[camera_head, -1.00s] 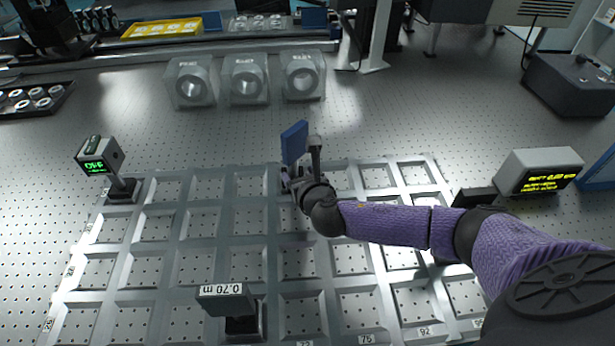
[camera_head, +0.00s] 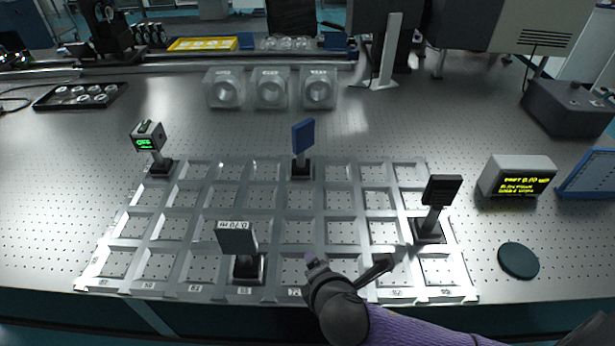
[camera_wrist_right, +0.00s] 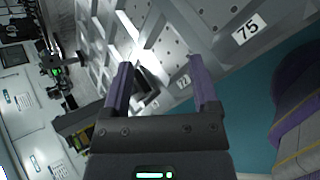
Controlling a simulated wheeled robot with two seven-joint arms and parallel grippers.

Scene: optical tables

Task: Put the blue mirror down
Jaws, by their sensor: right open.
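The blue mirror (camera_head: 303,136) stands upright on a dark base in a back-row cell of the grey grid frame (camera_head: 270,187). Nothing touches it now. My right gripper (camera_head: 313,262) is by the front edge of the grid, well apart from the mirror. In the right wrist view its two purple fingers (camera_wrist_right: 161,88) are spread with nothing between them; a dark post and base show beyond them. My left gripper is not in view.
A device with a green display (camera_head: 149,142) stands at the grid's back left. A mount labelled 0.70 m (camera_head: 238,240) is at the front, and a dark mount (camera_head: 436,200) at the right. A display box (camera_head: 517,177) and dark disc (camera_head: 518,260) lie right of the grid.

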